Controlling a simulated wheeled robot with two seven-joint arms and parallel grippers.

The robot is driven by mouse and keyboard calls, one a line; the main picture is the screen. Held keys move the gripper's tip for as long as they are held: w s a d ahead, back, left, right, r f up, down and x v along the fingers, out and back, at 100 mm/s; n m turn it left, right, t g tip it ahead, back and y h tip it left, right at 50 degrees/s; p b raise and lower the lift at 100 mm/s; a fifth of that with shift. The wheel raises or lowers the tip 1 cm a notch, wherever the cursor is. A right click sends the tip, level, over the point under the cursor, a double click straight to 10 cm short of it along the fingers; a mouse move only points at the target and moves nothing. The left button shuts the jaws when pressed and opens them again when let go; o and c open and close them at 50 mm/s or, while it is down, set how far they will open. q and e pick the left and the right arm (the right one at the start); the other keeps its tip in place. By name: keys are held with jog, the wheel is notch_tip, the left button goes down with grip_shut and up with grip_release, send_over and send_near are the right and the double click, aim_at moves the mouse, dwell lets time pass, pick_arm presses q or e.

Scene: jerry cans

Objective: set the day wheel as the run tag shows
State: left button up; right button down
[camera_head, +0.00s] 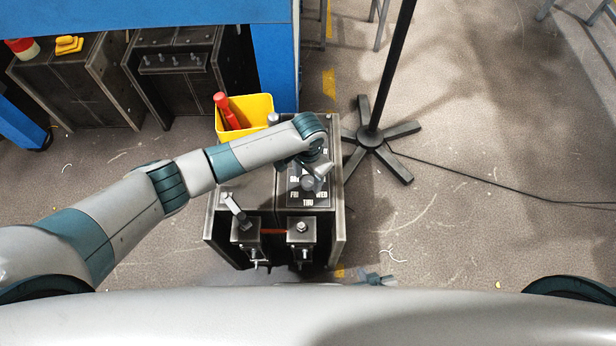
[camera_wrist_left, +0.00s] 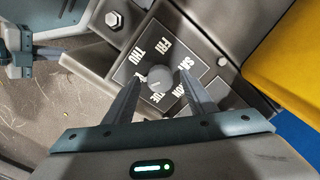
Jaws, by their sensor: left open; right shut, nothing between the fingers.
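The day wheel is a grey round knob (camera_wrist_left: 159,77) on a dark plate (camera_wrist_left: 133,70) with white day names around it. FRI, SAT, THU, MON and TUE are readable in the left wrist view. In the head view the plate (camera_head: 309,201) shows FRI, THU and WED, and my left gripper (camera_head: 310,178) hides part of it. My left gripper (camera_wrist_left: 159,80) is open, a finger on either side of the knob; contact is unclear. The knob's pointing direction is too small to tell. My right gripper (camera_head: 375,279) is shut and empty, low beside the stand. I cannot make out the run tag.
The plate is on a dark metal stand (camera_head: 338,220) with a lever (camera_head: 236,208) and two bolted blocks at its front. A yellow bin (camera_head: 262,105) holding a red item (camera_head: 222,101) sits behind. A black pole with a splayed foot (camera_head: 398,131) stands to the right.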

pick_arm(q)
jog(key=shift+c, duration=0.4)
jog(key=c, duration=1)
jog(key=shift+o, duration=0.2)
